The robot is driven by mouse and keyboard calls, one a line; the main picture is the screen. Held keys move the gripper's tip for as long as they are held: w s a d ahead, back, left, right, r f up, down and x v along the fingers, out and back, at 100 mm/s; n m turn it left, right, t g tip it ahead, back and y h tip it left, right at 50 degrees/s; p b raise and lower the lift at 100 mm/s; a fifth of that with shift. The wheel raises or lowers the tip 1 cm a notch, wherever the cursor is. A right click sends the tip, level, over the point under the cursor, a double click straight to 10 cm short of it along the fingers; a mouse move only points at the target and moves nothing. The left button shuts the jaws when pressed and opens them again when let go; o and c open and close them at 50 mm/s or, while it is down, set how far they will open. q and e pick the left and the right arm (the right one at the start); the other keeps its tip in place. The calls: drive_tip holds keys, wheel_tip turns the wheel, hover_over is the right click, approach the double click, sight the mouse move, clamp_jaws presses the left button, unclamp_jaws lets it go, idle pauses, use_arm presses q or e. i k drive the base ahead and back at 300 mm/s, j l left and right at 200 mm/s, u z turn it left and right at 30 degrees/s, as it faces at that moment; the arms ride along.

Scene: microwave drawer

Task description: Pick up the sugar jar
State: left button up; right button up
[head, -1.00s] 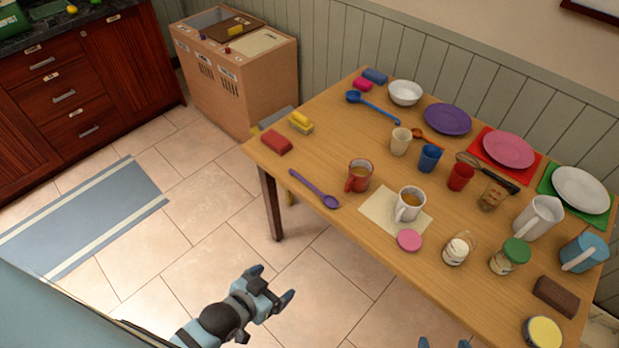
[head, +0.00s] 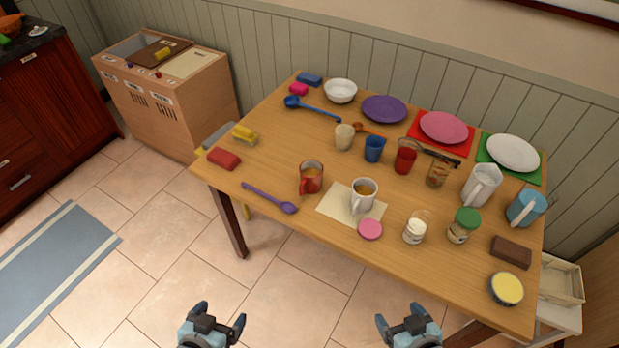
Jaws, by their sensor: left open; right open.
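A small open glass jar with white contents (head: 415,230) stands near the table's front edge; it looks like the sugar jar, though no label is readable. A pink round lid (head: 370,229) lies to its left. A glass jar with a green lid (head: 464,226) stands just to its right, its contents pale. My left gripper (head: 221,314) is open and empty, low in front of the table. My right gripper (head: 409,318) is open and empty, in front of the table edge and below the open jar in the picture, apart from it.
On the table (head: 270,165), a white mug (head: 363,195) stands on a paper sheet, with a red mug (head: 311,178) to its left. A brown block (head: 511,252), a yellow-topped tin (head: 506,288) and a white pitcher (head: 481,186) stand right of the jars. Open floor lies in front.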

sight(419, 221)
drive_tip(key=i+j, duration=0.2)
drive_tip(key=j, duration=0.15)
drive_tip(key=i+j, duration=0.45)
drive_tip(key=j, duration=0.25)
drive_tip(key=i+j+z, duration=0.15)
drive_tip(key=j+z, duration=0.15)
drive_tip(key=z, duration=0.15)
drive_tip(key=i+j+z, duration=0.15)
drive_tip(key=j+z, duration=0.25)
drive_tip(key=z, duration=0.3)
